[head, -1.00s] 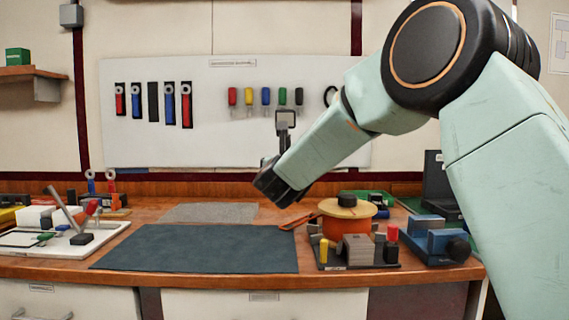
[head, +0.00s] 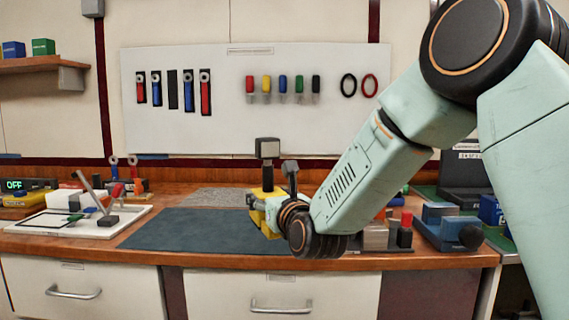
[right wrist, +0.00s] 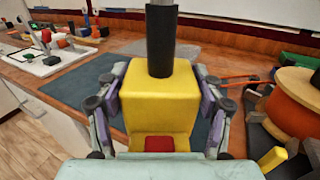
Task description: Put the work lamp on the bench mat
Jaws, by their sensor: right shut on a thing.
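The work lamp has a yellow block body (head: 258,196), a black stem (head: 267,178) and a grey square head (head: 267,148). It is upright. My right gripper (head: 266,214) is shut on the yellow body; in the right wrist view its fingers (right wrist: 160,98) flank the body (right wrist: 160,112) on both sides. The dark blue-green bench mat (head: 185,231) lies flat on the bench; the lamp is over its right part. The lamp's underside is hidden, so I cannot tell whether it touches the mat. My left gripper is not in view.
To the right of the mat are an orange spool (right wrist: 298,105), a yellow-capped post (right wrist: 272,158) and a blue vise (head: 440,228). A white tray (head: 80,224) with small parts stands to the left. A grey mat (head: 222,197) lies behind. The left part of the bench mat is bare.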

